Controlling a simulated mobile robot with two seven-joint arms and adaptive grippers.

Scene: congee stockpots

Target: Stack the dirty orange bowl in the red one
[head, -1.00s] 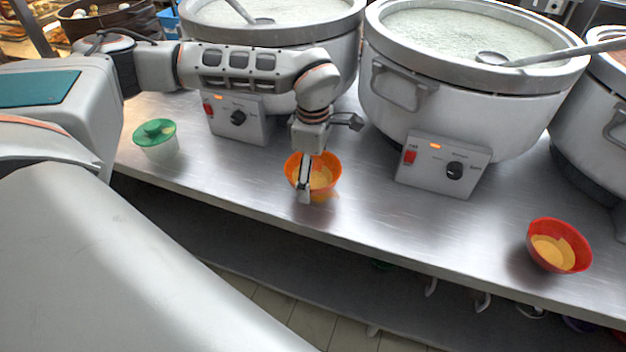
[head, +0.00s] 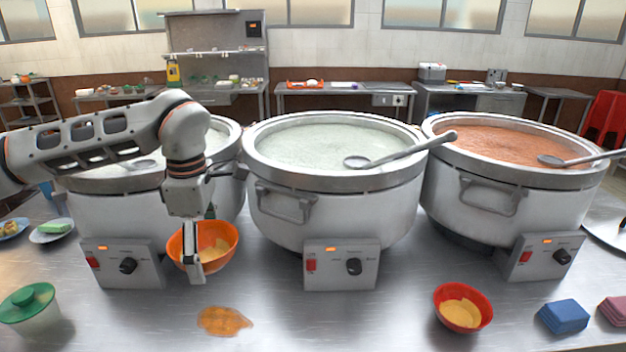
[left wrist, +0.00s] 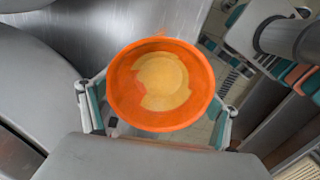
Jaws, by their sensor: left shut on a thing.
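The orange bowl (head: 216,243) has yellowish residue inside and hangs above the steel counter, gripped at its rim by my left gripper (head: 193,265). In the left wrist view the orange bowl (left wrist: 163,117) fills the middle, with the gripper's fingers at its two sides. The red bowl (head: 478,295) stands upright on the counter at the right front, also with yellowish residue inside. The left gripper is well to the left of the red bowl. My right gripper is not in view.
Three large stockpots (head: 336,201) stand in a row behind, with ladles across them. An orange-brown spill (head: 223,321) lies on the counter (head: 330,325). A green-lidded tub (head: 30,312) is at left; a blue cloth stack (head: 563,316) is right of the red bowl.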

